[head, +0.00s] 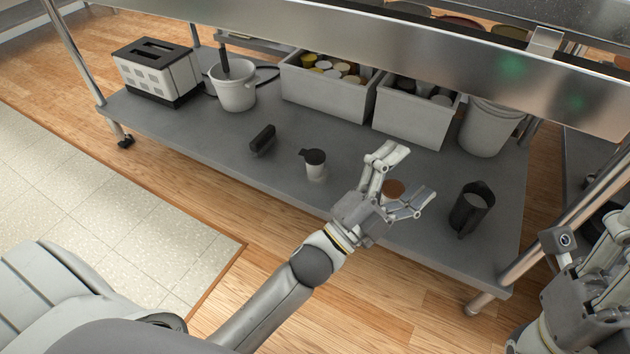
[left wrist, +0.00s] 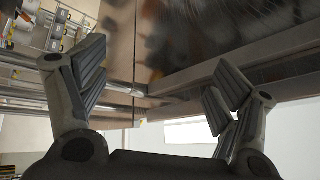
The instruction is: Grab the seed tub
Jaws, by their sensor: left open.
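A small tub with a brown top (head: 393,190) stands on the grey lower shelf, partly hidden behind my left gripper; it looks like the seed tub, though no label is readable. My left gripper (head: 408,178) is open, with its fingers spread on either side of the tub in the head view. How far it is above or in front of the tub is unclear. The left wrist view shows the open fingers (left wrist: 158,82) with nothing between them and no tub. My right gripper (head: 598,275) is at the lower right edge, partly cut off.
On the shelf (head: 190,140) are a white cup with a dark lid (head: 315,165), a black object (head: 263,140), a dark pitcher (head: 472,208), a toaster (head: 158,70), a white pot (head: 233,92), two grey bins (head: 325,95) and a bucket (head: 490,128). A metal counter (head: 400,45) overhangs it.

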